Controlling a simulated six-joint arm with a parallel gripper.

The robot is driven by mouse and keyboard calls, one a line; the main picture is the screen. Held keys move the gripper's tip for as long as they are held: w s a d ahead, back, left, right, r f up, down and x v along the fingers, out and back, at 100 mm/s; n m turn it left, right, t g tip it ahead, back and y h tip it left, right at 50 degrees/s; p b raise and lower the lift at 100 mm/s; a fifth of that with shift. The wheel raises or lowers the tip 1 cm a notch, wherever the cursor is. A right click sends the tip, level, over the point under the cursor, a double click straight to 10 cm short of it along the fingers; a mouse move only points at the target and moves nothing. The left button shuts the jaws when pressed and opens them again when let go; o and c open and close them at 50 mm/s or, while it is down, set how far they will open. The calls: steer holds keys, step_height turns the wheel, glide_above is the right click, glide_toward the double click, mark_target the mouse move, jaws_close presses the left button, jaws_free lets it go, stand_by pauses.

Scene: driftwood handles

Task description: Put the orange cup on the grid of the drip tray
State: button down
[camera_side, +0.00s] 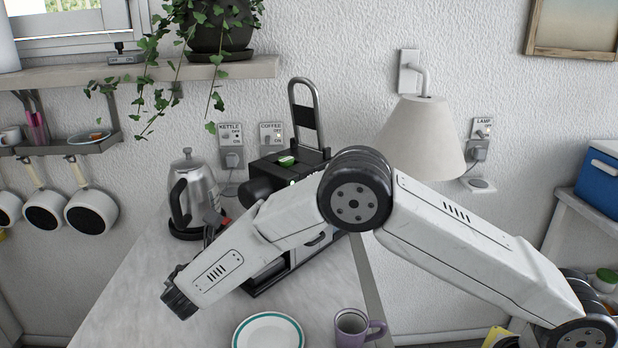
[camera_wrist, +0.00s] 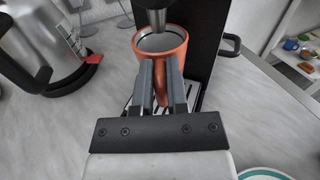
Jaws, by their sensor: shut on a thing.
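The orange cup (camera_wrist: 178,50) is upright under the spout (camera_wrist: 156,17) of the black coffee machine in the wrist view. My gripper (camera_wrist: 161,72) is shut on the cup's handle, which faces the wrist camera. The grid of the drip tray (camera_wrist: 195,95) shows partly to the right of the fingers, below the cup. I cannot tell whether the cup's base touches the grid; the fingers hide it. In the side view my arm hides the cup and the tray, and covers much of the coffee machine (camera_side: 262,187).
A steel kettle (camera_side: 194,190) stands left of the machine; it also shows close at left in the wrist view (camera_wrist: 45,45). A plate with a green rim (camera_side: 268,331) and a purple mug (camera_side: 352,326) are at the table's front. A lamp (camera_side: 420,140) is behind my arm.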

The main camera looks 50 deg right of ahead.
steer(key=shift+f, duration=0.1)
steer(key=shift+f, duration=1.65)
steer(key=c, duration=0.6)
jaws_free()
steer(key=shift+f, duration=0.1)
steer(key=shift+c, duration=0.2)
steer(key=v, duration=1.2)
